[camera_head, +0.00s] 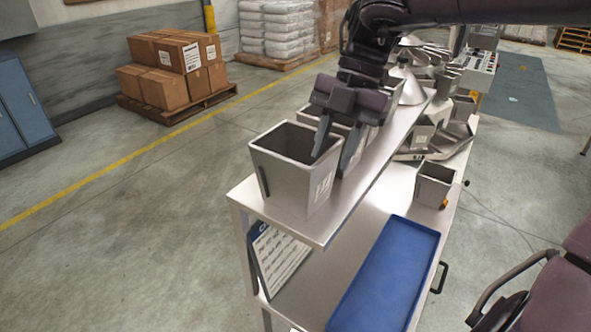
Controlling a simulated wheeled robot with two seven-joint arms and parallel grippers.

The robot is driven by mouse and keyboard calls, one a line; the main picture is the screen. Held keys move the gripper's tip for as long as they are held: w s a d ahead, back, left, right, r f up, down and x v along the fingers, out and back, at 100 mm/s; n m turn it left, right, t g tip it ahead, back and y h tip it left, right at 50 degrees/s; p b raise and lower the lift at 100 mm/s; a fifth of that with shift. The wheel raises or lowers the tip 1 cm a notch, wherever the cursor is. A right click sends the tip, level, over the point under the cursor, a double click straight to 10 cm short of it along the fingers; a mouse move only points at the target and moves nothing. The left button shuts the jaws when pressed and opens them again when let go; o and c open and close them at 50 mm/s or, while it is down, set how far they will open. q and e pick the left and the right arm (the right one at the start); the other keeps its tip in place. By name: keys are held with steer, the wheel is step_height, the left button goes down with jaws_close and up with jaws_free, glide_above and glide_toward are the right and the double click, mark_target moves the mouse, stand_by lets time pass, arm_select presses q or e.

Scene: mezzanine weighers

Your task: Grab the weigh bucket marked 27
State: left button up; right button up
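A grey metal weigh bucket (283,180) stands upright at the near end of the upper steel shelf. It has a white mark on its right face, too small to read, so I cannot tell which bucket is number 27. My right gripper (331,165) is open with fingers pointing down at this bucket's right rim. One fingertip appears over the bucket's mouth and the other outside its right wall; contact is unclear. Another bucket (308,116) stands just behind, partly hidden by the gripper. A smaller-looking bucket (433,186) stands on the lower level. My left gripper is not in view.
A blue tray (388,275) lies on the lower bench surface (345,262). A printed board (277,258) leans under the upper shelf (263,207). More metal parts crowd the far end. Boxes (172,65) on a pallet stand far left. Floor left of the bench is clear.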

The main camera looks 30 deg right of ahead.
mark_target(325, 180)
steer(key=p+x, duration=0.1)
steer(key=x, duration=0.2)
steer(key=shift+f, duration=0.25)
steer(key=shift+w+a+f, duration=0.1)
steer(key=shift+w+f, duration=0.1)
steer(key=shift+f, duration=0.1)
steer(key=shift+s, duration=0.15)
steer(key=c, duration=0.3)
jaws_close()
steer(key=shift+r, duration=0.1)
